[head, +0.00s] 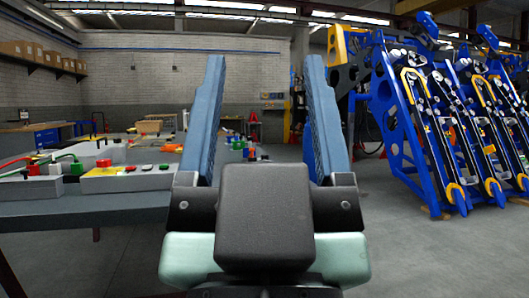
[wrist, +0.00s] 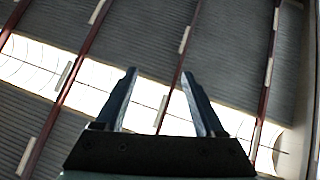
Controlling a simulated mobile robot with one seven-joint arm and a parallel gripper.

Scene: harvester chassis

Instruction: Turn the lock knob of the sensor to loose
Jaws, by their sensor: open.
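My gripper (head: 265,62) fills the middle of the head view, with its two long blue-grey fingers pointing up and spread wide apart. It is open, with nothing between the fingers. The wrist view also shows my gripper (wrist: 159,72) open and empty, facing the ceiling. I cannot pick out the sensor or its lock knob for certain in either view. The blue harvester chassis (head: 392,120), with several black and yellow units on it, stands at the right, clear of my gripper.
A dark table (head: 75,212) at the left holds grey boxes with coloured buttons and plugs, including a yellow-topped box (head: 100,180) near my gripper. More coloured parts lie behind. Grey floor (head: 415,250) is open between my gripper and the chassis.

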